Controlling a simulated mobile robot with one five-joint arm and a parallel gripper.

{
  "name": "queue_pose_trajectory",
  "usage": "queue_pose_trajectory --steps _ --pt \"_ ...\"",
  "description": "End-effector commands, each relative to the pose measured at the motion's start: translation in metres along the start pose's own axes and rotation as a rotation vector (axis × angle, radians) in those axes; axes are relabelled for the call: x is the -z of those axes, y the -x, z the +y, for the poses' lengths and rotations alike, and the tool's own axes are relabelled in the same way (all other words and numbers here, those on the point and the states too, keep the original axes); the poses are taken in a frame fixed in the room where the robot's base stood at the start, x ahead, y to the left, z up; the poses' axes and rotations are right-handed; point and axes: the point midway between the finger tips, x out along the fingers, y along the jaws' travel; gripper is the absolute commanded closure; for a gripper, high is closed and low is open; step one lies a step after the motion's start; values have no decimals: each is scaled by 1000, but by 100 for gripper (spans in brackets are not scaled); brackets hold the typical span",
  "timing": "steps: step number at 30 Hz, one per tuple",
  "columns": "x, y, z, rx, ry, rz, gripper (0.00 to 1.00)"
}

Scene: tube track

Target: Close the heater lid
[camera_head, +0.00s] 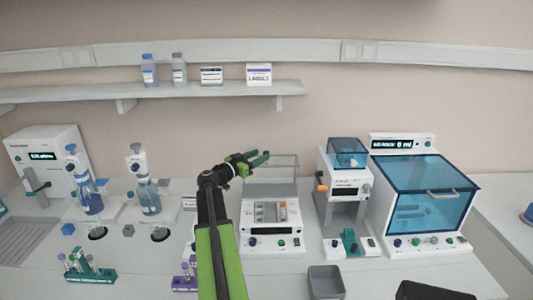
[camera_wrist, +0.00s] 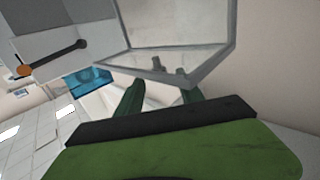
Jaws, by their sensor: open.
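The heater (camera_head: 270,240) is a white box in the middle of the bench, with grey and orange pieces in the block on its top. Its clear, grey-framed lid (camera_head: 285,172) stands raised at the back. My gripper (camera_head: 258,157) is at the lid's upper left, with green fingers apart and nothing seen between them. In the wrist view the lid (camera_wrist: 212,70) fills the upper middle, and the open fingers of my gripper (camera_wrist: 163,92) point toward its lower edge. I cannot tell whether they touch it.
A white device with a blue hopper (camera_head: 347,152) stands close right of the heater, then a large blue-windowed cabinet (camera_head: 422,190). Bottles on stands (camera_head: 148,195) are to the left. Purple (camera_head: 185,283) and green (camera_head: 88,272) tube racks and a grey bin (camera_head: 326,282) are in front.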

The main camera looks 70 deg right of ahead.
Motion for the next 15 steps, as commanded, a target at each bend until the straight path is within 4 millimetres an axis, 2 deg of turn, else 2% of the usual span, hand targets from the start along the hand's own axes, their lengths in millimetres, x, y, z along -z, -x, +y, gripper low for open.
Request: queue_pose_trajectory --steps 1,6,15 --pt "0 -13 -1 -3 0 0 55" --pt "0 -38 0 -2 0 0 55" --pt "0 -46 0 0 0 0 55"
